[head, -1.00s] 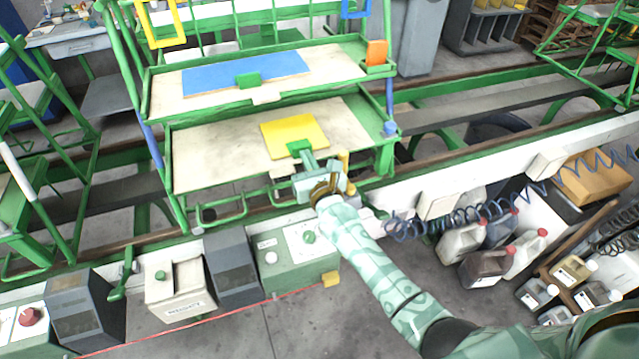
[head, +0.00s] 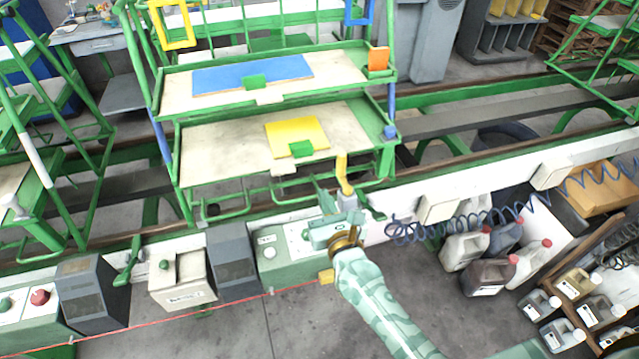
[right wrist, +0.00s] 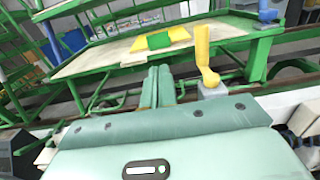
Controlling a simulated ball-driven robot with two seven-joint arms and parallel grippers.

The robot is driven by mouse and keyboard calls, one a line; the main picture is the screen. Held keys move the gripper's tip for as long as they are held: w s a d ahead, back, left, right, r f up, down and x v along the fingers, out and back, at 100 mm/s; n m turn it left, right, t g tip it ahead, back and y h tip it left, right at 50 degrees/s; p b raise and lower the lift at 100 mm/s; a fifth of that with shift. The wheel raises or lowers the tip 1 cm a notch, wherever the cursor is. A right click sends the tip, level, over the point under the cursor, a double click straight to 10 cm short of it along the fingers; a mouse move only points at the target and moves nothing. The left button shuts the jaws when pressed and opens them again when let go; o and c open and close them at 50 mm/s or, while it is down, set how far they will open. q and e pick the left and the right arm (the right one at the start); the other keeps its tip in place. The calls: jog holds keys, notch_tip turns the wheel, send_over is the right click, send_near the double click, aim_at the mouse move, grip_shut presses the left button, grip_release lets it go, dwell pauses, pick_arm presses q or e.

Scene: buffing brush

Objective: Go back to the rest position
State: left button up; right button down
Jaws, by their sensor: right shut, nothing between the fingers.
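My right gripper (head: 324,189) is shut and empty in the head view, just in front of the green-framed rack (head: 400,181). In the right wrist view its fingers (right wrist: 158,72) are pressed together and point toward the rack's lower shelf. The yellow board (head: 310,132) with a green block (head: 301,149) lies on that lower shelf, apart from the gripper. A yellow bent handle (head: 342,172) stands close beside the gripper and also shows in the right wrist view (right wrist: 204,55). My left gripper is not in view.
A blue board (head: 225,78) lies on the upper shelf. Below the rack, a white ledge (head: 480,180) carries a green control box (head: 283,258) and a cream box (head: 183,285). Jugs (head: 485,275) and a coiled blue hose (head: 425,230) are at right.

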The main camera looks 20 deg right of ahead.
jog(key=s+f+n+g+y+b, duration=0.1)
jog(key=s+f+n+g, duration=0.45)
jog(key=f+n, duration=0.95)
jog(key=s+f+n+g+y, duration=0.1)
jog(key=s+f+n+g, duration=0.2)
jog(key=s+f+n, duration=0.9)
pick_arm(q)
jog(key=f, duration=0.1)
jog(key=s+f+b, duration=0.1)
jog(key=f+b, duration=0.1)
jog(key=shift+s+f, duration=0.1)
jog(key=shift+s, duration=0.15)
pick_arm(e)
jog(key=s+d+f+n+g+h, duration=0.1)
jog(key=s+d+f+n+g, duration=0.2)
jog(key=s+f, duration=0.3)
jog(key=s+d+f+n+g, duration=0.2)
jog(key=s+d+f+n, duration=0.2)
jog(key=s, duration=1)
jog(key=s+d+f+n+g+h, duration=0.1)
jog(key=s+d+f+n+g, duration=0.2)
jog(key=s+f, duration=0.6)
jog(key=shift+s+d+n+g+h, duration=0.35)
jog(key=shift+s+d+n, duration=0.25)
jog(key=shift+n, duration=0.6)
jog(key=shift+w, duration=0.1)
